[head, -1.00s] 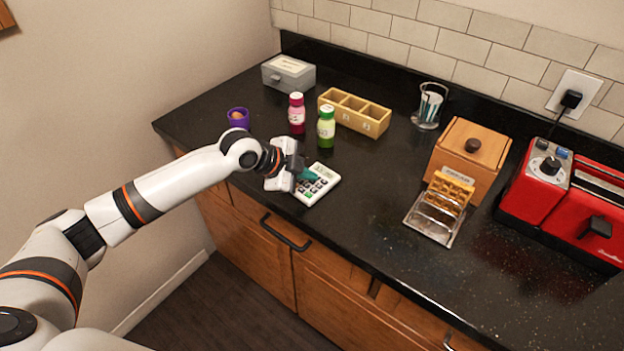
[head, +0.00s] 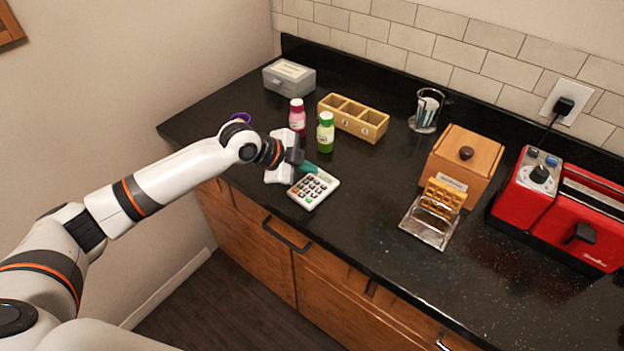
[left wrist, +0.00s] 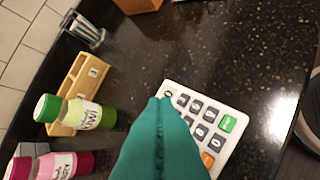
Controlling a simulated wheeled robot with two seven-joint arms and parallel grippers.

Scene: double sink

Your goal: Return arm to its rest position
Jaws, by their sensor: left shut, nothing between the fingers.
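My left arm reaches in from the left over the black counter (head: 390,250). My left gripper (head: 309,167), with teal fingers, is shut and empty above the far edge of a white calculator (head: 314,188). In the left wrist view the two teal fingers (left wrist: 160,105) lie together and cover part of the calculator (left wrist: 205,115). My right gripper is in neither view.
A green bottle (head: 325,133) and a pink bottle (head: 297,116) stand close behind the gripper. The front middle counter is clear.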

